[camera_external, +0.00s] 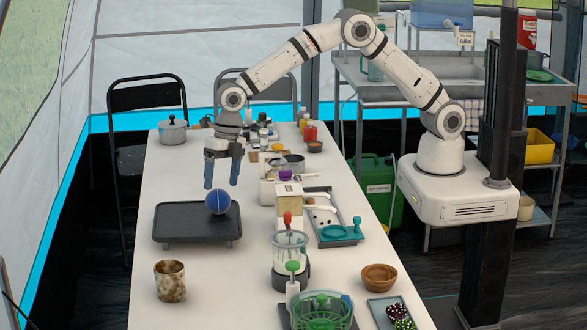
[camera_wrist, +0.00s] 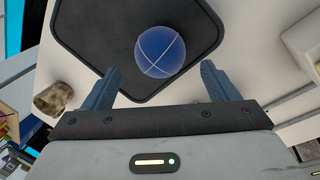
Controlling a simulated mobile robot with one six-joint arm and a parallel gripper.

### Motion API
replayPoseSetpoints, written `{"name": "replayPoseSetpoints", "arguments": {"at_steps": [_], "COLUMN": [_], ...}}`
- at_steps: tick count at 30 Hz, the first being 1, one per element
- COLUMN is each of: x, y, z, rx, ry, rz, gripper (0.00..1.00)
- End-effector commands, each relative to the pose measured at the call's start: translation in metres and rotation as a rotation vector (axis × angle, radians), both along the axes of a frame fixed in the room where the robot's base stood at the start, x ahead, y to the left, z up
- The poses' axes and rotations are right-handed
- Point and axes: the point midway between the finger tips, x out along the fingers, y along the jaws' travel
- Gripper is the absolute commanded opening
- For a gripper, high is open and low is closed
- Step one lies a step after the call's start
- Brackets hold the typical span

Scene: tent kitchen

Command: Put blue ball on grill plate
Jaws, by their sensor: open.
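The blue ball (camera_external: 218,201) with thin pale seam lines rests on the dark grill plate (camera_external: 180,222), near its back right part. The plate lies on the white table. My gripper (camera_external: 221,186) is above and just behind the ball, pointing down, with its two blue fingers apart and nothing between them. In the wrist view the ball (camera_wrist: 160,52) sits on the grill plate (camera_wrist: 95,30), ahead of the open gripper (camera_wrist: 162,85), and does not appear gripped.
A speckled cup (camera_external: 170,281) stands in front of the plate. A blender (camera_external: 289,255) and a tray with a teal item (camera_external: 338,232) stand to the right. A lidded pot (camera_external: 173,131) stands at the back left. The table (camera_external: 222,290) is bare between the cup and blender.

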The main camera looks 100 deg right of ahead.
Motion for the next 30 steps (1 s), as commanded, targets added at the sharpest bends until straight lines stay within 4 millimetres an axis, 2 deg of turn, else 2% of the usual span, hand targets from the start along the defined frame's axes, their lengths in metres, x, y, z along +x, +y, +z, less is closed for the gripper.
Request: {"name": "replayPoseSetpoints", "arguments": {"at_steps": [3, 9, 20, 23, 25, 30], "x": [-0.003, -0.009, -0.018, -0.037, -0.06, -0.132], "y": [-0.005, -0.009, -0.016, -0.028, -0.041, -0.076], "z": [0.026, 0.058, 0.078, 0.096, 0.112, 0.147], "rx": [0.0, 0.0, 0.005, 0.019, 0.035, 0.088], "ry": [-0.004, -0.003, 0.004, 0.015, 0.029, 0.066], "rz": [-0.001, 0.0, -0.046, -0.18, -0.331, -0.771], "gripper": [0.81, 0.81, 0.81, 0.81, 0.81, 0.81]}}
